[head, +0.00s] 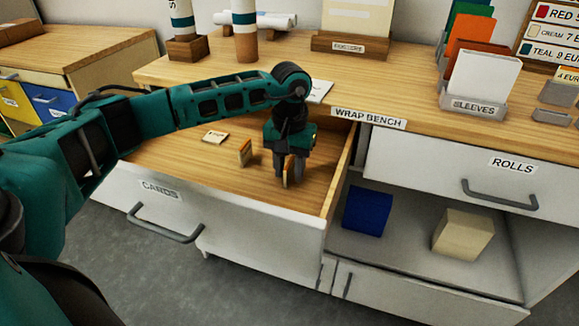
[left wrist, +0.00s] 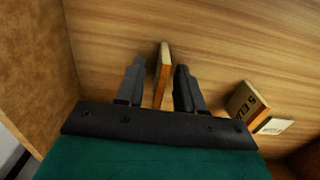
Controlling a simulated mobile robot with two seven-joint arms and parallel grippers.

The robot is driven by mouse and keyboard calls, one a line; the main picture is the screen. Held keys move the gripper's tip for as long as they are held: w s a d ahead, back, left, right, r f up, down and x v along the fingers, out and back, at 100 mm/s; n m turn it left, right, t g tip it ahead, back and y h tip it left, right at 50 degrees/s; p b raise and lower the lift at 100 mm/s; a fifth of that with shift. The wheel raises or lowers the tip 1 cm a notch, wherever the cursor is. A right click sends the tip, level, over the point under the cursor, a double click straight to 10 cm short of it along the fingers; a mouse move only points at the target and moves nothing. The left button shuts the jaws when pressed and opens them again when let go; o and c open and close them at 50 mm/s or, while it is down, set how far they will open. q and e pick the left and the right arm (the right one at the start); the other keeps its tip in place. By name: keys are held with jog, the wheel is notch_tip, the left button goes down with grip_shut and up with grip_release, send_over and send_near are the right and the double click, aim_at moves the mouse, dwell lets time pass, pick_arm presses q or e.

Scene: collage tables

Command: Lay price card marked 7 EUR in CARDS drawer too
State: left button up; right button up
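The CARDS drawer (head: 255,245) is pulled out, with its wooden floor showing. My left gripper (head: 286,178) points down inside it, near the right wall. Its fingers (left wrist: 160,85) are open on either side of a small upright card (left wrist: 163,73), with a gap on both sides in the left wrist view. This card, orange-edged in the head view (head: 288,173), is edge-on, so its marking cannot be read. A second card (head: 245,152) stands to its left and appears marked 5 EUR in the left wrist view (left wrist: 247,101). A paler card (head: 215,137) lies beyond. My right gripper is out of view.
The wrap bench top (head: 400,98) lies above and behind the drawer, with a SLEEVES holder (head: 474,105) and a rack of price cards (head: 557,93) at right. The ROLLS drawer (head: 440,180) is shut. An open shelf below holds a blue box (head: 367,209) and a beige box (head: 462,233).

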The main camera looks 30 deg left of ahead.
aim_at(290, 162)
pick_arm(q)
jog(key=shift+r, duration=0.3)
notch_tip(290, 162, up, 12)
jog(key=p, duration=0.2)
jog(key=shift+f, duration=0.15)
dwell(0.3)
